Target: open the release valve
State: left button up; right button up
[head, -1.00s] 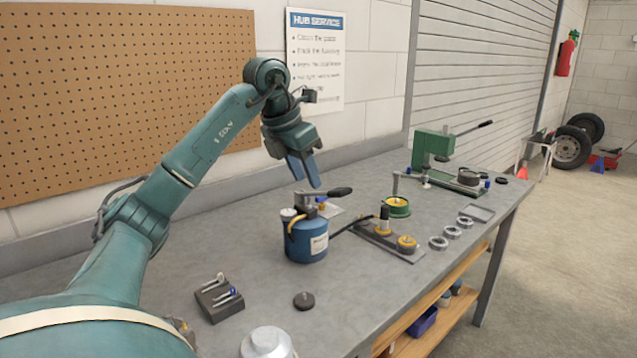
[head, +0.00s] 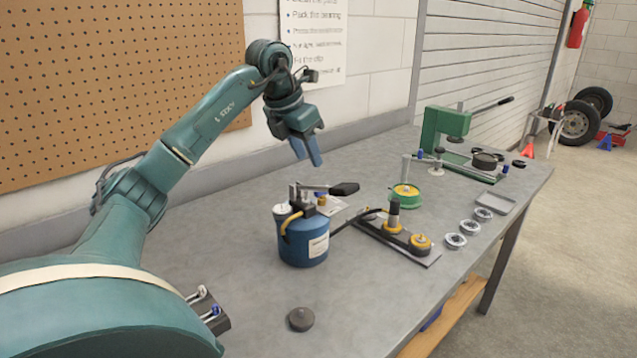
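A blue pump (head: 304,246) stands upright on the workbench, with a white gauge (head: 283,211), a yellow curved pipe (head: 289,226) and a black-gripped lever (head: 343,188) on top. A small blue-and-yellow knob (head: 322,201) shows under the lever; it may be the release valve, but I cannot tell for sure. My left gripper (head: 307,150) hangs above and behind the pump, fingers pointing down. Its two blue fingers look slightly apart, with nothing between them. It touches nothing. My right gripper is out of view.
A black hose runs from the pump to a plate fixture (head: 385,240). A green tin (head: 405,197), bearing rings (head: 456,240), a tray (head: 487,203) and a green press (head: 446,129) stand further right. A dark disc (head: 300,319) lies in front. A pegboard wall (head: 110,80) stands behind my arm.

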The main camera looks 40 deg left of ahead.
pick_arm(q)
jog(key=x, duration=0.9)
jog(key=shift+c, duration=0.4)
grip_shut()
